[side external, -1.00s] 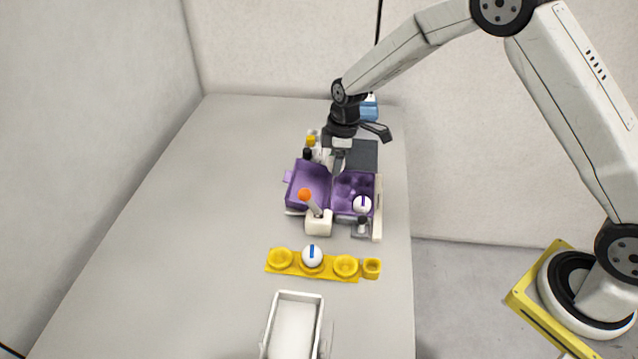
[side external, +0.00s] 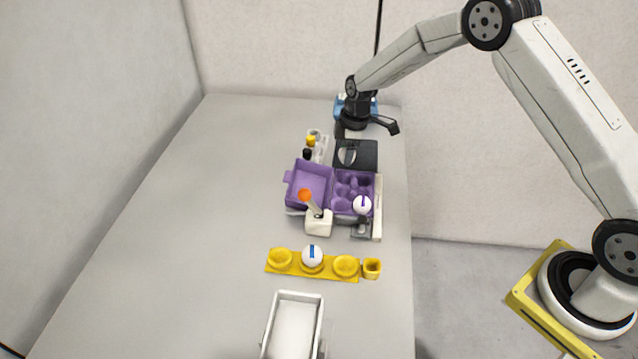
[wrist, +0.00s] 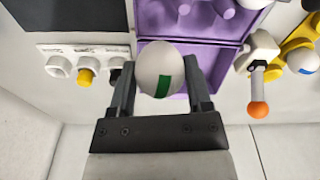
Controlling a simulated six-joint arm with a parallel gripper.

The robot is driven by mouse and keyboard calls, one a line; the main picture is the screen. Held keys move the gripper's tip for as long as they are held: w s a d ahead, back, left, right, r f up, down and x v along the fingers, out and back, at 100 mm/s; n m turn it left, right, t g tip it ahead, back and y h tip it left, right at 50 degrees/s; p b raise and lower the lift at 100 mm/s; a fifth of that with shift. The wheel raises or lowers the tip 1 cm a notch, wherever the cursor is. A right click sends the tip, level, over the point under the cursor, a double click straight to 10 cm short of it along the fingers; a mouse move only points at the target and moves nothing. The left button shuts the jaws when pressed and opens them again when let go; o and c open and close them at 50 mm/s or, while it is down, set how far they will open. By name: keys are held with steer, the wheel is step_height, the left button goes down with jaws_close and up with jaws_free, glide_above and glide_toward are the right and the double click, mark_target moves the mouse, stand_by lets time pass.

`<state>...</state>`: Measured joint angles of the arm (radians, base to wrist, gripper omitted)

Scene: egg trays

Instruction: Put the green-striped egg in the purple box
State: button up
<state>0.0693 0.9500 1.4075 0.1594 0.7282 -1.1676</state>
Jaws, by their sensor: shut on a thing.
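The white egg with a green stripe (wrist: 160,70) is between the two fingers of my gripper (wrist: 163,88) in the wrist view. My gripper is shut on it. In the side view my gripper (side external: 348,146) is over the dark pad behind the purple box, and the egg is hard to make out there. The purple box (side external: 310,185) stands open, its lid laid to the left and its cupped half to the right; it also shows in the wrist view (wrist: 206,58). A white egg with a purple stripe (side external: 362,204) is at the near right corner of the box.
A yellow tray (side external: 328,268) holds a blue-striped egg (side external: 312,255). An orange-topped joystick (side external: 306,196) stands close in front of the box. A white rack (side external: 318,150) with yellow and black items is behind the lid. A white bin (side external: 295,296) is nearest. The left of the table is clear.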

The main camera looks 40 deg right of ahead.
steer(key=shift+f, duration=2.85)
steer(key=shift+f, duration=0.35)
steer(key=o, duration=0.8)
steer(key=shift+s+d+r, duration=0.1)
steer(key=shift+d+r, duration=0.05)
steer(key=shift+r, duration=1.15)
steer(key=shift+s+d+r, duration=0.1)
steer(key=shift+r, duration=1.2)
steer(key=shift+s+d+r, duration=0.1)
steer(key=shift+d+r, duration=0.05)
steer(key=shift+r, duration=1.15)
steer(key=shift+r, duration=3.15)
